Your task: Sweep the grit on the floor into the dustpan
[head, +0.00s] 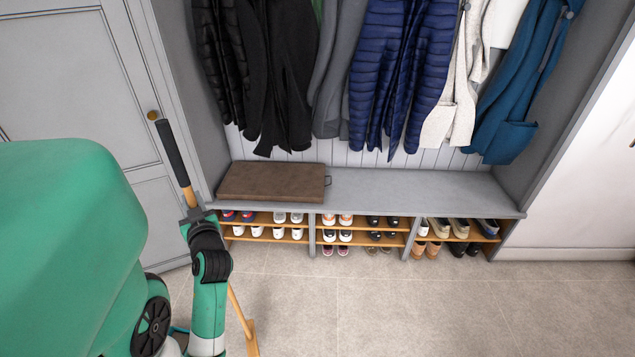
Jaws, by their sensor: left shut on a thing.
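My left gripper (196,212) is shut on the handle of a broom. The broom (172,152) has a black grip at its top, which rises above the gripper and leans to the left. Its wooden shaft (238,306) comes out below my arm and runs down to a wooden end (252,336) by the lower edge of the picture. The bottom of the broom is cut off or too small to tell. I make out no grit on the floor (400,310). I cannot identify a dustpan; my arm hides the lower left. My right gripper is out of view.
A grey bench (420,187) with shoe shelves (262,228) stands beyond the arm. A brown cushion (270,182) lies on its left end. Coats (400,70) hang above. A grey door (75,75) is at left. The tiled floor in front and to the right looks clear.

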